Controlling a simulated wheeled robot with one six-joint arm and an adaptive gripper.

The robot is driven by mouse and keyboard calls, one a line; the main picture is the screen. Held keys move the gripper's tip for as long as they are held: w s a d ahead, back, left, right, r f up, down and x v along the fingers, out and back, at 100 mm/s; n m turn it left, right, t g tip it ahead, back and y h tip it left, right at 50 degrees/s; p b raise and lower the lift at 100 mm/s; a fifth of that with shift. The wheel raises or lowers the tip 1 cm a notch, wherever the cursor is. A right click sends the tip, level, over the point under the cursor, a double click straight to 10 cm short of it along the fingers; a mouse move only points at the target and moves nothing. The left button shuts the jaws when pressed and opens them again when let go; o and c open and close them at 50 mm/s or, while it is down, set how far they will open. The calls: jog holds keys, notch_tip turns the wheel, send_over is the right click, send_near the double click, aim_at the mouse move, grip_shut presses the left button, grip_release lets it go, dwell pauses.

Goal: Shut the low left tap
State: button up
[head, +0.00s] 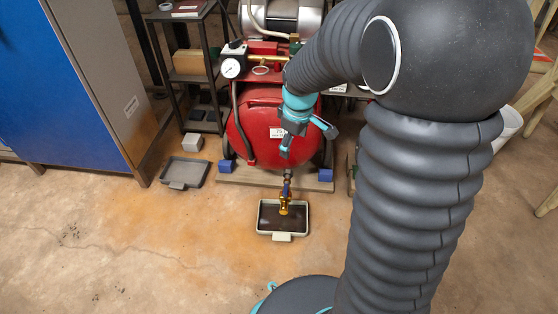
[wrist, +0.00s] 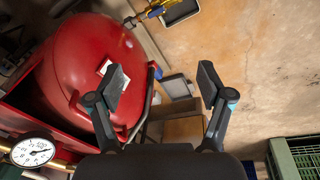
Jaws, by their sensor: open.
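The one low tap (head: 285,205) that I can make out is brass, with a blue part above it. It hangs from a short pipe below the front of a red tank (head: 262,112), over a shallow tray (head: 260,230) of dark liquid. In the wrist view the tap (wrist: 156,11) shows at the top edge, partly cut off; its handle position is unclear. My gripper (head: 307,139) is open and empty, in front of the tank and above the tap, apart from it. Its two fingers (wrist: 163,78) stand wide apart in the wrist view.
A pressure gauge (head: 232,67) sits at the tank's upper left. A grey tray (head: 184,172) lies on the floor to the left. A shelf rack (head: 193,75) and a blue cabinet (head: 50,78) stand further left. The floor in front is clear.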

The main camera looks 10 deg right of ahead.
jog(key=w+f+n+g+p, duration=0.1)
jog(key=w+f+n+p, duration=0.15)
jog(key=w+f, duration=0.4)
jog(key=n+g, duration=0.1)
jog(key=n, duration=0.2)
send_over(286, 189)
notch_tip(286, 189, down, 10)
notch_tip(286, 189, down, 14)
jog(key=shift+r+b, duration=0.15)
jog(key=shift+b, duration=0.5)
jog(key=c, duration=1.2)
